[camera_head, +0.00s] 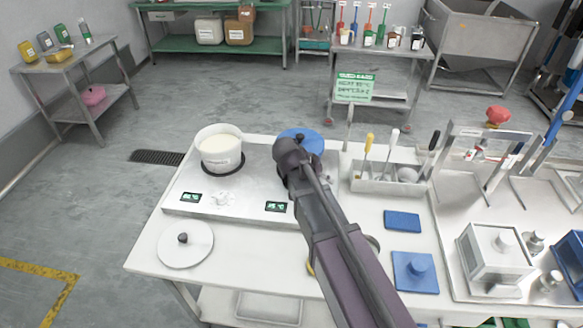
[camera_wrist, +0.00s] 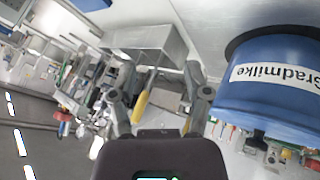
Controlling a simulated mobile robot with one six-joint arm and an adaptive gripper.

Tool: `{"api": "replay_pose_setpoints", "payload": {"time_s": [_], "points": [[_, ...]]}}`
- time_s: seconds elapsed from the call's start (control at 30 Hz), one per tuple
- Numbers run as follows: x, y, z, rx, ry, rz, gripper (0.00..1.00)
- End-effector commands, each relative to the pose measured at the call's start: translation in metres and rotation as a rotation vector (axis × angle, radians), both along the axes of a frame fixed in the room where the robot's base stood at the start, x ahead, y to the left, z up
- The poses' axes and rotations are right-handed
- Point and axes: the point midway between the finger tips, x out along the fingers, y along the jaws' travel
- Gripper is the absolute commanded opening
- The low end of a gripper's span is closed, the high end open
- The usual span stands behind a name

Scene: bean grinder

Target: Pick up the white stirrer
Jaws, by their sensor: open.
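The white stirrer (camera_head: 392,143) stands tilted in a metal holder (camera_head: 385,188), its white handle pointing up. A yellow-handled utensil (camera_head: 368,144) is left of it and a black-handled one (camera_head: 434,141) is at the holder's right end. My gripper (camera_wrist: 155,78) is open in the wrist view, with the yellow handle (camera_wrist: 145,103) showing beyond and between its fingers. I cannot clearly make out the white stirrer there. In the head view my arm hides the fingers; its end is left of the holder, apart from the stirrer.
A blue pot (camera_head: 312,139) is beside my arm's end; it looms large in the wrist view (camera_wrist: 275,90). A white pot (camera_head: 219,151) stands on the left of the cooktop.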

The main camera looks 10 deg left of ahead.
Motion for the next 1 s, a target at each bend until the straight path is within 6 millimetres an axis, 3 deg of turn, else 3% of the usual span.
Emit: {"api": "replay_pose_setpoints", "payload": {"time_s": [0.03,0.1,0.5,0.8,1.0], "points": [[-0.005,-0.02,-0.003,0.013,0.037,0.0,0.62],[-0.009,-0.041,-0.008,0.035,0.089,0.011,0.62],[-0.048,-0.143,-0.03,0.212,0.328,0.108,0.62],[-0.084,-0.2,-0.037,0.376,0.424,0.214,0.62],[-0.102,-0.221,-0.039,0.456,0.443,0.276,0.62]]}}
